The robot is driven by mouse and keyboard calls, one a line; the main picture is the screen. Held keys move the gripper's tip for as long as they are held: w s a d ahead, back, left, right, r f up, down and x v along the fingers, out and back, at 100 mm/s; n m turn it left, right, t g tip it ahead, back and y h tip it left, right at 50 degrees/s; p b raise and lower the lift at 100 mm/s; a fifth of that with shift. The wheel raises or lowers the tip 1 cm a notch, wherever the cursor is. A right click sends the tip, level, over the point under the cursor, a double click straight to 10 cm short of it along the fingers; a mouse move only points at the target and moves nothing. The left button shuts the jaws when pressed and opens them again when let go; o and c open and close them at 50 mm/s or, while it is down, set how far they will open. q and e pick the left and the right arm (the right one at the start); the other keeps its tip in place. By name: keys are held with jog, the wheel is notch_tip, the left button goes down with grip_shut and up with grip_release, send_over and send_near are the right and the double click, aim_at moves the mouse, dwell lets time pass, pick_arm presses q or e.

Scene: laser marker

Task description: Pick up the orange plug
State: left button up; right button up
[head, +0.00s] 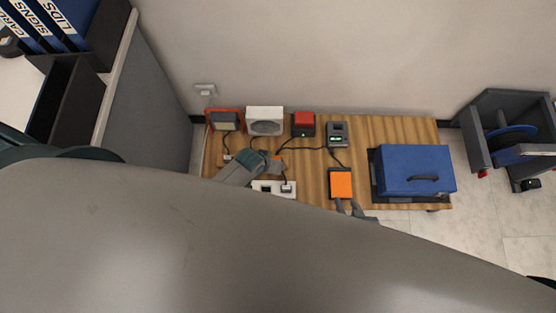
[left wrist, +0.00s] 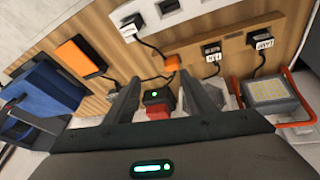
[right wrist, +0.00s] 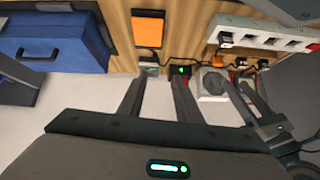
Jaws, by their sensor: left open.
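The orange plug (left wrist: 172,63) lies on the wooden table, on a black cord, in the left wrist view. A bit of orange (head: 280,151) shows beside my left gripper (head: 266,160) in the head view. My left gripper (left wrist: 163,82) is open, and its fingers point at the table on either side of the plug's line, with the plug just beyond the tips.
A white power strip (head: 274,188) with a black plug lies in front. Labelled black plugs (left wrist: 210,52) lie near the orange one. A lamp (head: 225,121), white fan (head: 265,121), red device (head: 303,123) and grey device (head: 337,134) stand behind. A blue case (head: 414,170) occupies the right.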

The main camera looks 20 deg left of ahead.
pick_arm(q)
jog(key=w+r+n+g+y+b, duration=0.2)
jog(key=r+b, duration=0.4)
jog(key=b, duration=0.3)
jog(key=w+n+g, duration=0.1)
jog(key=w, duration=0.1)
jog(key=shift+w+d+b, duration=0.3)
jog(key=shift+w, duration=0.1)
pick_arm(e)
notch_tip(320, 180, up, 12)
jog(key=a+t+y, duration=0.1)
jog(key=a, duration=0.1)
jog(key=shift+s+a+r+t, duration=0.2)
jog(key=shift+s+r+t, duration=0.1)
jog(key=shift+s, duration=0.1)
pick_arm(q)
jog(key=shift+f, duration=0.15)
